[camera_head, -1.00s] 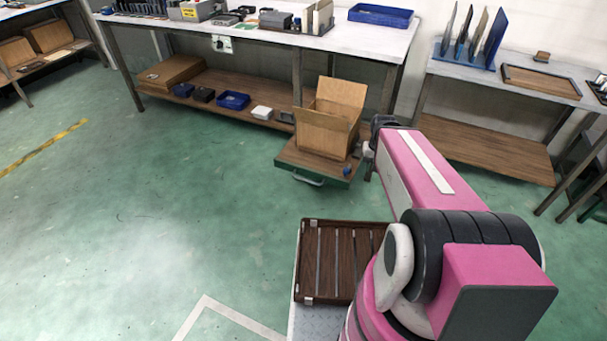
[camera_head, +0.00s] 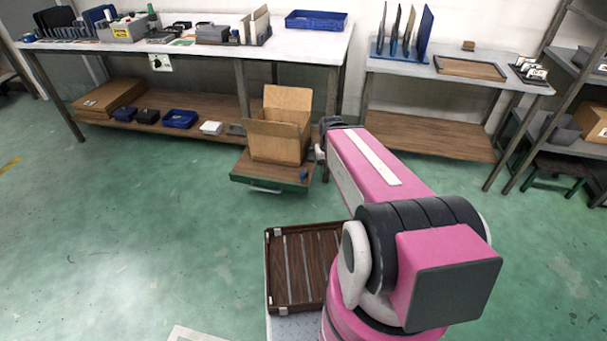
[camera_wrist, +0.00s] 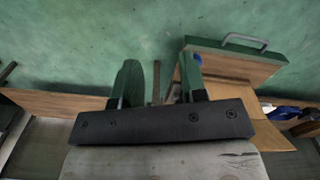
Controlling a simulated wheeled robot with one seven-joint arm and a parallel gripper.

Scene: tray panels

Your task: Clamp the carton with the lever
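The carton (camera_head: 277,145) is a brown cardboard box with raised, open flaps. It stands on a board with a green front (camera_head: 268,186) and a metal handle. A small blue knob (camera_head: 304,175), perhaps the lever's end, shows at the board's right side and also in the wrist view (camera_wrist: 197,60). The rest of the lever cannot be made out. My gripper (camera_head: 319,152) is just right of the carton. In the wrist view my gripper (camera_wrist: 160,80) has its two fingers apart with a clear gap, and the right finger overlaps the picture area next to the knob. Nothing shows held.
A long bench (camera_head: 200,45) with a lower shelf stands behind the carton. A second bench (camera_head: 440,68) holding upright panels and a wooden tray is to the right. A dark slatted tray (camera_head: 285,308) lies in front, beside my base. Green floor is free at the left.

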